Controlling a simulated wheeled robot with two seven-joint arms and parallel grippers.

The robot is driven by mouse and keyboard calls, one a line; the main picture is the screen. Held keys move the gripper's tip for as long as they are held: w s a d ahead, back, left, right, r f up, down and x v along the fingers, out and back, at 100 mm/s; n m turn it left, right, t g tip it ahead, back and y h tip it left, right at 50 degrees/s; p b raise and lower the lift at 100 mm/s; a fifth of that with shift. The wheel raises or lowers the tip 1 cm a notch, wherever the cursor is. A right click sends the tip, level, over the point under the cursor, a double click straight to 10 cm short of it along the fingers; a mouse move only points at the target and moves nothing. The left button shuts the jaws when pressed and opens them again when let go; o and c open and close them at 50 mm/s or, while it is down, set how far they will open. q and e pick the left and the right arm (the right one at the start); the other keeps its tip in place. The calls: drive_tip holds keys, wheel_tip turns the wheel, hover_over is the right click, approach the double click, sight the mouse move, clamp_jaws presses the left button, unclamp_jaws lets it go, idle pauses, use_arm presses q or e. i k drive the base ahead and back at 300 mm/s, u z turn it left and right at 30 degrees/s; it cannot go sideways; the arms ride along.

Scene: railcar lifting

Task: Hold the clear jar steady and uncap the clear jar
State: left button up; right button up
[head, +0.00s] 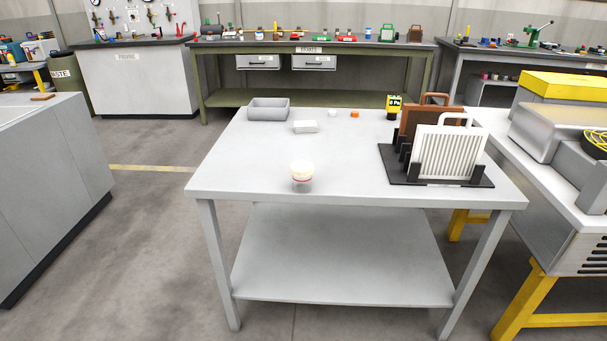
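The clear jar (302,184) stands upright near the front edge of the light grey table (240,178), left of the table's middle. A cream-white lid (302,168) sits on top of it, with a thin red band just below. The jar's lower part is see-through and hard to make out against the table. Neither of my grippers shows in the head view, and nothing touches the jar.
A black rack (436,180) with a white ribbed panel (447,153) and a brown one stands to the right. A grey bin (268,109), a white stack (306,127), small white and orange caps and a yellow-black item (394,107) lie behind. Table space around the jar is clear.

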sight(300, 185)
drive_tip(key=u, duration=1.85)
drive_tip(key=i, duration=1.75)
drive_tip(key=z, duration=1.1)
